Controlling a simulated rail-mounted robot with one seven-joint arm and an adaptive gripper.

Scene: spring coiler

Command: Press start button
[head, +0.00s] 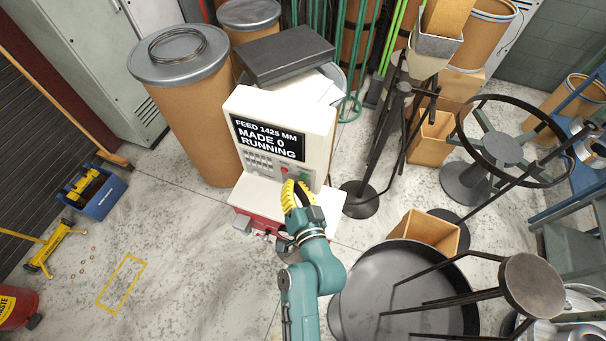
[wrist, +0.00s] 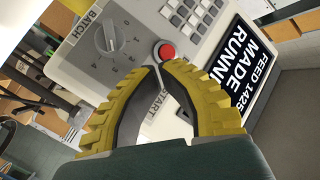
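The spring coiler's control box (head: 318,125) is pale, with a black screen (head: 267,139) reading "FEED 1425 MM, MADE 0, RUNNING". In the wrist view the fingertips (wrist: 157,67) meet just beside the red button (wrist: 164,53). The word START shows between the fingers; its button is hidden there. Whether the tips touch the panel I cannot tell.
A grey knob (wrist: 107,38) and white keys (wrist: 188,15) are on the panel near my fingers. Right of the machine stand a dark stand (head: 360,198) and a large dark round pan (head: 400,290). A brown drum (head: 195,120) stands at left.

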